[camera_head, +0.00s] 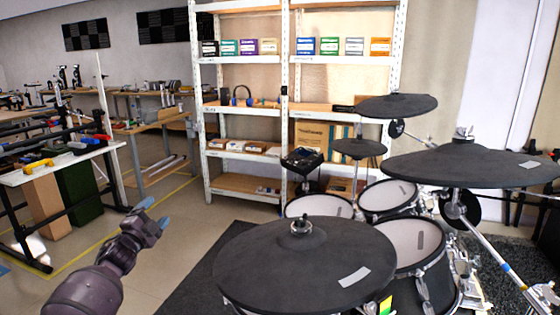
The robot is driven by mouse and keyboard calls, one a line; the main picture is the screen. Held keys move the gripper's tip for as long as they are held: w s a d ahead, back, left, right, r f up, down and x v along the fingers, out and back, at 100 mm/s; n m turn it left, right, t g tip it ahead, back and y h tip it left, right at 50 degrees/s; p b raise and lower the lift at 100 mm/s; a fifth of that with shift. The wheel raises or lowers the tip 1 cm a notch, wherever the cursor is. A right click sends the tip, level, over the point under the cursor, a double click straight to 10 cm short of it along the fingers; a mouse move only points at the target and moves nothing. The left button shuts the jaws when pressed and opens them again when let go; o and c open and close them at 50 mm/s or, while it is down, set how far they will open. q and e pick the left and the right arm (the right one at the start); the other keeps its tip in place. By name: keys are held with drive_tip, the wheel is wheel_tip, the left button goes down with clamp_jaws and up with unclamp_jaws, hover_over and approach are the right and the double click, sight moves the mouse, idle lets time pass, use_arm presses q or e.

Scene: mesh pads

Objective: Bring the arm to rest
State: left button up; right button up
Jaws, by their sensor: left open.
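My left arm comes in at the lower left. Its gripper (155,212) has blue fingertips set apart, and it is open with nothing between them. It hangs over the bare floor, to the left of the drum kit and apart from it. My right gripper is not in the picture.
A drum kit with a large black cymbal pad (305,265), another cymbal pad (480,168) and mesh drum pads (318,207) fills the centre and right. A white shelf rack (203,130) stands behind. A workbench (60,165) is at left. Floor between is free.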

use_arm(q)
drive_tip(key=s+a+f+n+g+y, duration=0.2)
drive_tip(key=a+f+n+g+y, duration=0.45)
drive_tip(key=f+n, duration=0.55)
drive_tip(key=s+d+f+g+h, duration=0.1)
drive_tip(key=s+d+f, duration=0.3)
drive_tip(key=s+f, duration=0.6)
drive_tip(key=s+d+f+g+h, duration=0.1)
drive_tip(key=s+d+f, duration=0.4)
drive_tip(key=s, duration=0.9)
drive_tip(key=s+d+f+n, duration=0.1)
drive_tip(key=s+f, duration=0.1)
drive_tip(key=s, duration=0.5)
drive_tip(key=s+d+f, duration=0.1)
drive_tip(key=s+d, duration=0.1)
drive_tip(key=s, duration=0.5)
drive_tip(key=s+d+r+n+g, duration=0.1)
drive_tip(key=s+d+r, duration=0.1)
drive_tip(key=s, duration=0.6)
drive_tip(key=s+d+r+n+g, duration=0.1)
drive_tip(key=s+r, duration=0.2)
drive_tip(key=s, duration=0.6)
drive_tip(key=shift+t, duration=0.65)
drive_tip(key=shift+w+r+p, duration=0.15)
drive_tip(key=shift+r+p, duration=2.75)
drive_tip(key=shift+p, duration=0.6)
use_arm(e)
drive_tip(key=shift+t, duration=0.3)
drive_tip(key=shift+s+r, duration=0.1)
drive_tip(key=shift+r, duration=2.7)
